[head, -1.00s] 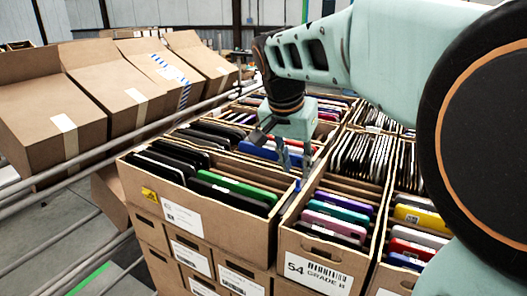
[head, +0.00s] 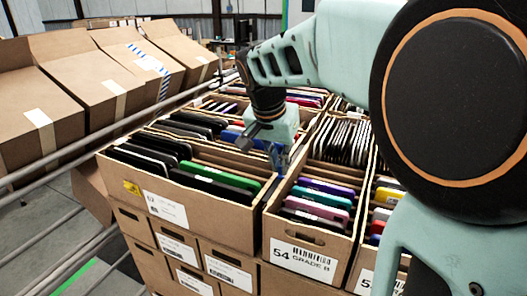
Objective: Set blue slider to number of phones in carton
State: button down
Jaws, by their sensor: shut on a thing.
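My gripper (head: 279,158) points down at the top edge between the left open carton (head: 226,222) and the carton marked "54 GRADE B" (head: 335,242). Its fingers are closed on a small blue thing that looks like the blue slider (head: 284,168), mostly hidden by the fingertips. No numbers can be read beside it. The left carton holds several upright black phones (head: 150,160) and a green one (head: 215,175).
More phone cartons lie beyond and to the right, one with a yellow phone (head: 390,195). Tilted brown cartons (head: 100,85) rest along metal rails (head: 120,140) at the left. My arm blocks much of the right side.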

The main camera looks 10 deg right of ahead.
aim_at(279, 177)
jog(key=shift+w+r, duration=0.1)
jog(key=w+d, duration=0.1)
jog(key=w+d+p, duration=0.1)
jog(key=w, duration=0.1)
jog(key=shift+w+d, duration=0.2)
dwell(0.3)
jog(key=c, duration=2)
grip_release()
jog(key=shift+c, duration=0.2)
jog(key=shift+s, duration=0.1)
jog(key=v, duration=1.2)
